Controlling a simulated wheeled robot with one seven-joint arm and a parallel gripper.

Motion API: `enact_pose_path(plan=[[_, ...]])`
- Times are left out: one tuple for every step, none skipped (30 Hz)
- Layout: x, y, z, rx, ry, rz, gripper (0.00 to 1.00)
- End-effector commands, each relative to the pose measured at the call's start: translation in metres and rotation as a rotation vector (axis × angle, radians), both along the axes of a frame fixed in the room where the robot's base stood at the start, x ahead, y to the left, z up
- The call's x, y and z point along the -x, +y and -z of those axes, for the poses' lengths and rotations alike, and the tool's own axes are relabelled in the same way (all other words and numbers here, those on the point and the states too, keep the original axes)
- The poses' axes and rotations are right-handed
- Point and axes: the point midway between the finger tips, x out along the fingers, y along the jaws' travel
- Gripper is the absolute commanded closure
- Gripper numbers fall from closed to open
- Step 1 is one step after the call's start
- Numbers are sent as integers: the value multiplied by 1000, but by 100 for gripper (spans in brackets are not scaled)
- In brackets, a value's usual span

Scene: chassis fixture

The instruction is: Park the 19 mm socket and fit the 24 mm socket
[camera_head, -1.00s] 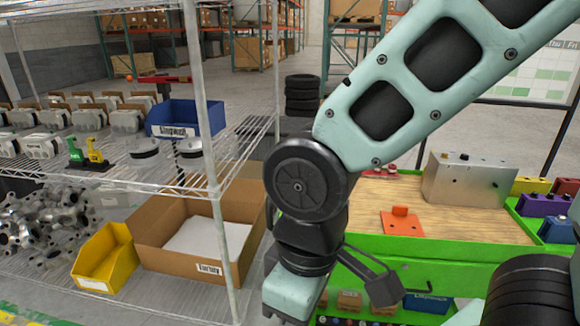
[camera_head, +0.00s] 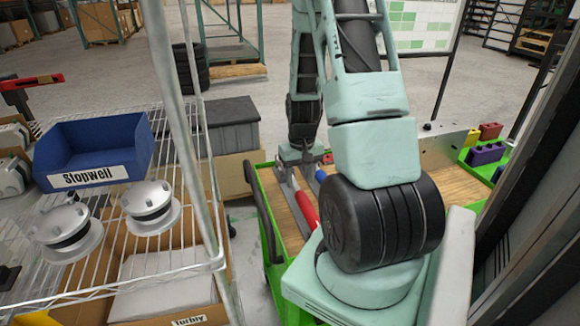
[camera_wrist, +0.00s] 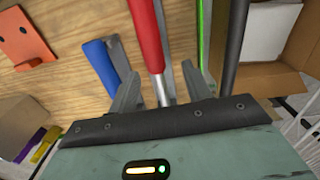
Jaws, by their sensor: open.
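My gripper (camera_wrist: 163,92) is open over the wooden top of the green cart (camera_wrist: 75,25). In the wrist view its fingers stand on either side of the metal shaft of a red-handled tool (camera_wrist: 147,35); I cannot tell whether they touch it. The red handle also shows in the head view (camera_head: 305,210), partly behind my arm. A blue-handled tool (camera_wrist: 101,62) lies beside it, to the left in the wrist view. I cannot make out the 19 mm or 24 mm socket in either view.
An orange bracket (camera_wrist: 20,38) stands on the cart top. A metal box (camera_head: 440,147) and small coloured blocks (camera_head: 487,153) are at the cart's far right. A wire shelf (camera_head: 105,215) with a blue Stopwell bin (camera_head: 95,150) stands to the left.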

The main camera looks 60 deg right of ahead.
Motion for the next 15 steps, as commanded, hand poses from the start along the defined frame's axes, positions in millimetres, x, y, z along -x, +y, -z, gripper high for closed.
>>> enact_pose_path(plan=[[6,-7,2,1,4,20,51],[8,-9,3,3,5,25,51],[9,-11,5,4,5,29,51],[10,-11,6,4,5,31,51],[10,-12,8,5,5,31,51],[10,-12,10,5,5,31,51],[10,-11,12,4,5,30,51],[10,-11,14,4,5,30,51],[10,-11,18,4,5,30,51],[10,-11,21,4,5,30,51],[9,-11,24,3,5,30,51],[9,-11,29,3,5,29,51],[10,-11,33,3,5,29,51],[10,-11,37,3,5,29,51],[10,-11,42,3,5,29,51]])
